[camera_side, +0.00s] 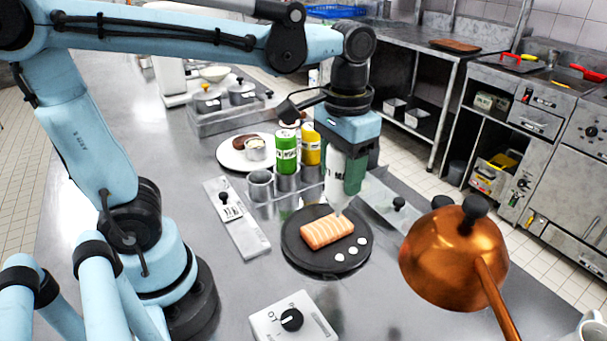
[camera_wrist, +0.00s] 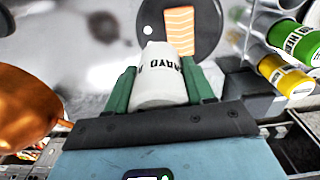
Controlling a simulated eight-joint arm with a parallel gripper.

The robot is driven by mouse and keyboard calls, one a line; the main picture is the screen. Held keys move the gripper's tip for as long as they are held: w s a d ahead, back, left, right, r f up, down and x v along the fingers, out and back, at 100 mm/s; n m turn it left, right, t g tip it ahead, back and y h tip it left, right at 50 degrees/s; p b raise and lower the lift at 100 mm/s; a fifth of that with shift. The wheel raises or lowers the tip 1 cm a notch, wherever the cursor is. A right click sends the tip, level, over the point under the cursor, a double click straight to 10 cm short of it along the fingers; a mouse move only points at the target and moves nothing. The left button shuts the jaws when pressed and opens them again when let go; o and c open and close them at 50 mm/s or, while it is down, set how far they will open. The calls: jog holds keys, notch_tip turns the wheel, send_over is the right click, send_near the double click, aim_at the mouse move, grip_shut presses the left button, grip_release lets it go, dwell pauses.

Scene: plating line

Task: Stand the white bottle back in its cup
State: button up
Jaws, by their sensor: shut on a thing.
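My gripper (camera_side: 346,178) is shut on the white bottle (camera_side: 332,166), holding it nozzle down above the right part of the dark plate (camera_side: 298,257). In the wrist view the bottle (camera_wrist: 162,78) sits between the two green fingers of my gripper (camera_wrist: 160,88). Its nozzle is close over the salmon's right edge; I cannot tell if it touches. An open metal cup (camera_side: 260,186) stands at the left end of the cup rack and looks empty. The green bottle (camera_side: 286,152) and yellow bottle (camera_side: 310,146) stand in the cups beside it.
The salmon (camera_side: 326,231) and several white sauce dots (camera_side: 340,257) are on the plate. A copper dome (camera_side: 450,258) with a handle is at right. A white plate (camera_side: 229,155) with food lies behind the cups. A control box (camera_side: 290,320) stands in front.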

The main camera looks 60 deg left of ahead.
jog(key=s+a+f+n, duration=0.1)
jog(key=s+a+n, duration=0.1)
jog(key=a, duration=0.9)
jog(key=s+a+f+n, duration=0.2)
jog(key=a+n, duration=0.1)
jog(key=a, duration=0.9)
jog(key=shift+s+a, duration=0.25)
jog(key=shift+a, duration=0.05)
jog(key=shift+f, duration=0.35)
jog(key=shift+f, duration=1)
jog(key=shift+f, duration=0.15)
jog(key=shift+f, duration=0.85)
jog(key=shift+f, duration=0.15)
jog(key=shift+f, duration=0.6)
